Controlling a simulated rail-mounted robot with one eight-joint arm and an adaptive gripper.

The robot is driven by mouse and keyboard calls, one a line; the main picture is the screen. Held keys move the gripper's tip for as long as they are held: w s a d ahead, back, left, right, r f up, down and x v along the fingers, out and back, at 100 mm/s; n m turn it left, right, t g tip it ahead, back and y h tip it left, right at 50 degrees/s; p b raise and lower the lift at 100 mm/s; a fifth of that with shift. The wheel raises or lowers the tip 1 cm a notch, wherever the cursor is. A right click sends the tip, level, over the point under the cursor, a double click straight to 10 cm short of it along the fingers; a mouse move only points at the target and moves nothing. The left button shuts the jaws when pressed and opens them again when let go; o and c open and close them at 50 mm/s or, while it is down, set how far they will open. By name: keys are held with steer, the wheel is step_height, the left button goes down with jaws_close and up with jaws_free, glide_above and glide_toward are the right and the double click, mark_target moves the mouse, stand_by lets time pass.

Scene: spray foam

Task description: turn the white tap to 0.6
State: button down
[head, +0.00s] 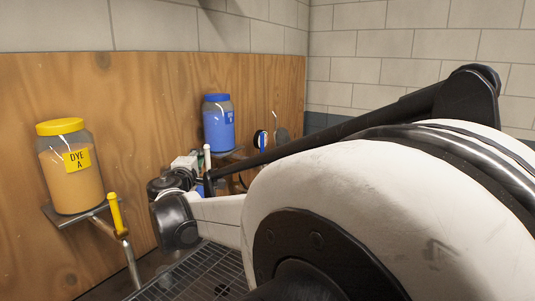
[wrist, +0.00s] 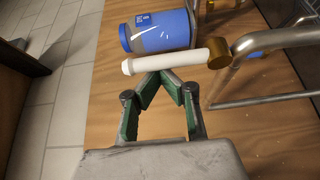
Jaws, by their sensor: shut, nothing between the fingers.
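The white tap handle (wrist: 178,60) is a white rod joined to a brass-coloured fitting (wrist: 218,52) on a metal pipe in the wrist view. The handle also shows in the head view (head: 207,157), upright in front of the blue jar. My gripper (wrist: 164,76) has green-lined fingers whose tips meet just beside the handle's middle. It is shut with nothing between the fingers; whether the tips touch the handle I cannot tell. In the head view my arm hides much of the tap's surroundings. No scale or reading is legible.
The blue jar (head: 218,125) sits on a wall shelf above the white tap. A jar marked DYE A (head: 71,185) and a yellow tap handle (head: 115,213) are at the left. A wooden panel (head: 150,90) backs them. A dark grating (head: 195,278) lies below.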

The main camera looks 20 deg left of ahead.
steer(key=shift+s, duration=0.15)
steer(key=shift+d+m+t+b, duration=0.35)
steer(key=shift+m+b, duration=0.15)
steer(key=shift+b, duration=0.2)
steer(key=shift+m+t, duration=0.45)
steer(key=shift+m, duration=0.35)
steer(key=shift+s+d+f+b, duration=0.1)
steer(key=shift+d+b, duration=0.55)
steer(key=shift+b, duration=0.1)
steer(key=shift+s+d+f+b, duration=0.1)
steer(key=shift+d+f+b, duration=0.05)
steer(key=shift+d+b, duration=0.6)
steer(key=shift+s+d+f+b, duration=0.1)
steer(key=shift+d+b, duration=0.45)
steer(key=shift+b, duration=0.25)
steer(key=shift+d, duration=0.1)
steer(key=shift+r, duration=0.1)
